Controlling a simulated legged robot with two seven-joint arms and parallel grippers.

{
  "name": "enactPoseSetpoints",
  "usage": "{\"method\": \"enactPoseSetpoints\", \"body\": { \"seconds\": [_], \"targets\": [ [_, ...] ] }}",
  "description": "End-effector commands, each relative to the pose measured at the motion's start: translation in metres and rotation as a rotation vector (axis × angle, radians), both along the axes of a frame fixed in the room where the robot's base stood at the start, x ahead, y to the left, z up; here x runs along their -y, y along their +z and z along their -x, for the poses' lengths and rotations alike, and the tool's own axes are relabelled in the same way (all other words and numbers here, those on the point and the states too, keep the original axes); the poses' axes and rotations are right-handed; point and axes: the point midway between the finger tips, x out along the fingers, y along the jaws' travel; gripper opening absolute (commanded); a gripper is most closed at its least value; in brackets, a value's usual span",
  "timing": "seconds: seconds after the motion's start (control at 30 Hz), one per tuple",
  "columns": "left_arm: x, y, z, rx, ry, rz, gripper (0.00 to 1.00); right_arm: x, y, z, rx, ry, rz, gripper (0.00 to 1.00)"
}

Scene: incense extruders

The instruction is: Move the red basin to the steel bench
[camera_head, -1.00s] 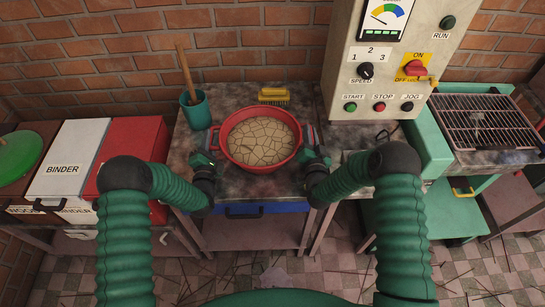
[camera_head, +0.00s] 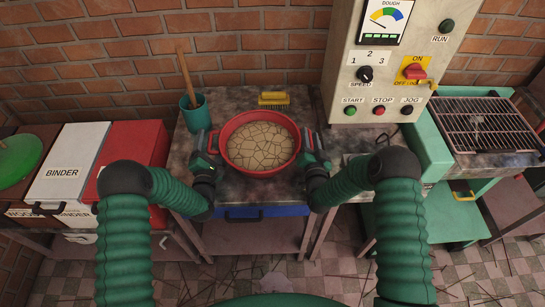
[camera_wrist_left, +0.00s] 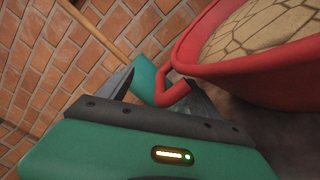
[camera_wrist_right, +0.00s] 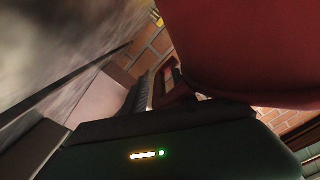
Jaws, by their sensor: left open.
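The red basin (camera_head: 226,159) stands upright on a worn grey steel-topped bench (camera_head: 238,187) and holds pale, cracked dough (camera_head: 258,146). My left gripper (camera_head: 209,143) is open at the basin's left side. In the left wrist view, the red loop handle (camera_wrist_left: 174,95) lies between its spread fingers (camera_wrist_left: 160,93). My right gripper (camera_head: 311,142) is at the basin's right side, by the other handle. In the right wrist view the basin's red wall (camera_wrist_right: 245,50) fills the upper right. The view is dark, and I cannot tell whether the right fingers grip the handle.
A teal cup (camera_head: 195,113) with a wooden stick stands behind left of the basin, and a yellow brush (camera_head: 273,99) behind it. The control box (camera_head: 395,75) rises at right, beside a wire rack (camera_head: 487,125). White and red binder boxes (camera_head: 72,165) stand at left.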

Motion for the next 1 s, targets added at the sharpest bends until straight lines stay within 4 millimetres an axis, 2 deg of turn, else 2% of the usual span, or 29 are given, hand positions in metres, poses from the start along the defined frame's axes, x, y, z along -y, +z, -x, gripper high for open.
{"method": "enactPoseSetpoints", "body": {
  "seconds": [0.17, 0.27, 0.5, 0.63, 0.77, 1.0],
  "targets": [
    [0.000, -0.001, 0.008, -0.002, 0.000, 0.000, 0.72, -0.002, 0.000, 0.000, -0.001, 0.003, -0.001, 0.36],
    [-0.001, -0.001, 0.026, -0.004, 0.001, 0.000, 0.72, -0.002, 0.000, 0.000, -0.001, 0.003, -0.001, 0.36],
    [-0.003, -0.002, 0.088, -0.004, 0.001, 0.001, 0.72, -0.002, 0.000, 0.000, -0.001, 0.003, -0.001, 0.36],
    [-0.004, -0.002, 0.110, -0.004, -0.001, 0.000, 0.72, -0.002, 0.000, 0.000, -0.001, 0.003, -0.001, 0.36],
    [-0.004, -0.001, 0.119, -0.002, 0.000, 0.000, 0.72, -0.001, 0.000, 0.000, -0.001, 0.003, -0.001, 0.36],
    [-0.004, -0.001, 0.119, -0.001, 0.000, -0.001, 0.72, -0.001, 0.000, 0.000, 0.000, 0.002, -0.001, 0.38]
  ]
}}
